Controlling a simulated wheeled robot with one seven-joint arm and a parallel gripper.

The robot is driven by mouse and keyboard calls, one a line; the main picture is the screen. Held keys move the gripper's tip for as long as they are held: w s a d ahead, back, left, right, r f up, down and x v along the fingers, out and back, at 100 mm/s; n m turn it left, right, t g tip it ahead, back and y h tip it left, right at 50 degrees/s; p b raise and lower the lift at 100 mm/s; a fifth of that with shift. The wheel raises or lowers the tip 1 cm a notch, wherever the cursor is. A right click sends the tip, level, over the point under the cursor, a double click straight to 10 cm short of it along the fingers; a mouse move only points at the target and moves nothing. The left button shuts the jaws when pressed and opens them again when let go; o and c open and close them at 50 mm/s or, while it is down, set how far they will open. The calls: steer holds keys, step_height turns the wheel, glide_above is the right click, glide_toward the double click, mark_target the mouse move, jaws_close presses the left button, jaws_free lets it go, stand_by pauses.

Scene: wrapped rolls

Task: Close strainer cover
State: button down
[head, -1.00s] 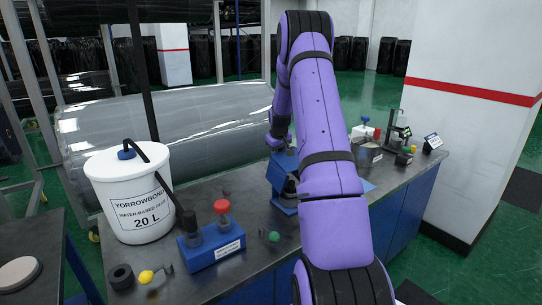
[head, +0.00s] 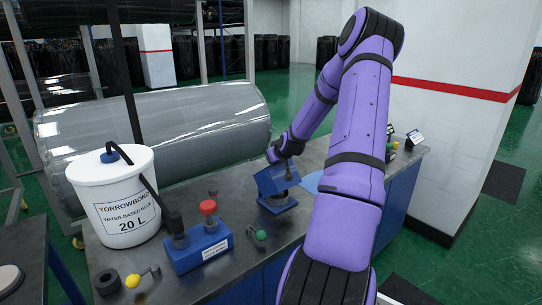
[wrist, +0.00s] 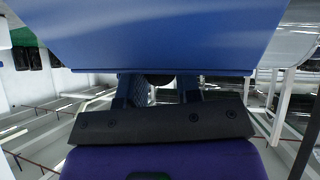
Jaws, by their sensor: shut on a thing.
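The blue strainer unit stands on the workbench in the middle of the head view. Its cover (head: 268,180) is a blue panel, tilted and raised over the blue base (head: 279,206). A dark part shows between cover and base. My gripper (head: 274,154) is at the upper edge of the cover, on its far side. In the wrist view the cover (wrist: 160,40) fills the top as a broad blue face. My two fingers (wrist: 158,90) meet its lower edge around a small dark part. The gripper is shut on the cover; the exact contact is partly hidden.
A white glue bucket (head: 118,200) stands left on the workbench (head: 160,272). Before the strainer are a blue block (head: 198,250) with red and black knobs, a green-knobbed part (head: 261,236) and a yellow-knobbed part (head: 133,281). A large wrapped roll (head: 190,130) lies behind.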

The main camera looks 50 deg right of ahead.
mark_target(282, 170)
steer(key=shift+s+a+f+t, duration=0.1)
steer(key=shift+s+f+t, duration=0.25)
steer(key=shift+s+t, duration=0.3)
steer(key=s+f+t, duration=0.1)
steer(key=s+a+f+t+h, duration=0.1)
steer(key=s+f+t, duration=0.1)
steer(key=shift+s+m+t+h, duration=0.2)
steer(key=shift+m+t+h, duration=0.05)
steer(key=shift+m+h, duration=0.05)
steer(key=shift+s+a+f+m+t+h, duration=0.15)
steer(key=shift+s+f+t+h, duration=0.15)
steer(key=shift+s+f+t, duration=0.25)
steer(key=shift+s+f+m+t+h, duration=0.15)
steer(key=shift+s+f+t+h, duration=0.15)
steer(key=shift+f+t, duration=0.4)
steer(key=c, duration=0.8)
jaws_free()
steer(key=shift+f, duration=0.1)
steer(key=v, duration=1.1)
steer(key=shift+w, duration=0.1)
